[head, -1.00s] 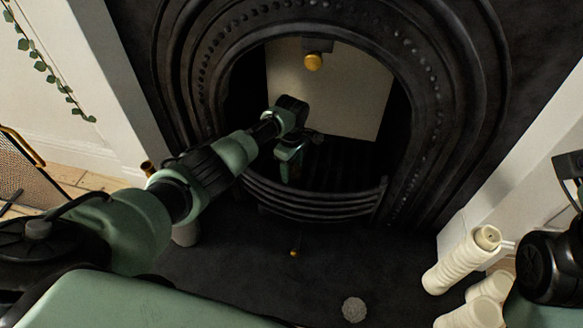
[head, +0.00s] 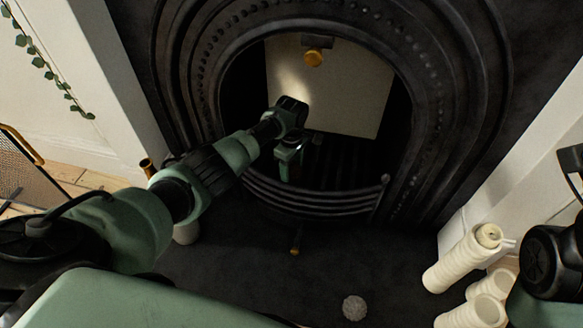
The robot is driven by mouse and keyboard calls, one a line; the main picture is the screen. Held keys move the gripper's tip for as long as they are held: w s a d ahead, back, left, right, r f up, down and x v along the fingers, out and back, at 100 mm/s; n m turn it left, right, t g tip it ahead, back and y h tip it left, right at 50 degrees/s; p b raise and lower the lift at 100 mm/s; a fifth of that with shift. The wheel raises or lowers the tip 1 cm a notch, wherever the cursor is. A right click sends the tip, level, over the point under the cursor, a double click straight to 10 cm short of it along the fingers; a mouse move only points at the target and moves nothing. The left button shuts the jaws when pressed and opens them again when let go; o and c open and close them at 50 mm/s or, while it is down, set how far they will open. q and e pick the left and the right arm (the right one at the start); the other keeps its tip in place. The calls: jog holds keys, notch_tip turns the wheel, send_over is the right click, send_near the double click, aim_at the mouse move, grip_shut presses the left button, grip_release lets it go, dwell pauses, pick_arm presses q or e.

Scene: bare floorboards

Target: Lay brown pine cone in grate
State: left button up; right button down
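The grate (head: 310,198) is a black barred basket at the foot of the arched black fireplace. My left arm reaches in from the left, over the front bars. My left gripper (head: 290,168) points down inside the grate, in front of the pale back panel. Its fingertips are dark and partly hidden, so I cannot tell whether they are apart or hold anything. I cannot make out the brown pine cone anywhere; it may be hidden by the gripper or the bars. Part of my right arm shows at the right edge, but its gripper does not.
A mesh screen (head: 25,175) stands at the far left.

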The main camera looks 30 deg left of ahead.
pick_arm(q)
jog(key=o, duration=0.3)
jog(key=shift+o, duration=0.2)
jog(key=shift+r, duration=0.15)
